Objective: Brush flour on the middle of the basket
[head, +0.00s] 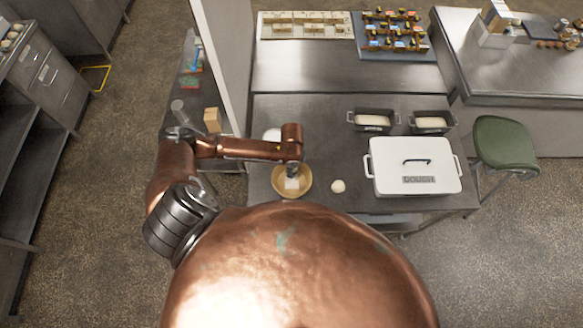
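The basket (277,184) is a round, shallow tan bowl near the front left edge of the steel table. A pale patch (291,184) shows at its middle; whether it is flour or the end of a brush is too small to tell. My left arm reaches in from the left. Its gripper (292,170) points down over the basket's far side. The fingers are small and dark, so I cannot tell whether they are open or shut on a brush. A white round thing (272,134), perhaps a bowl, is partly hidden behind this arm. My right gripper is not in view.
A dough ball (338,186) lies right of the basket. A white box marked DOUGH (415,181) fills the table's right side. Two dark pans (373,128) (431,130) with pale contents stand behind it. A green stool (505,143) stands at right. The table's back middle is clear.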

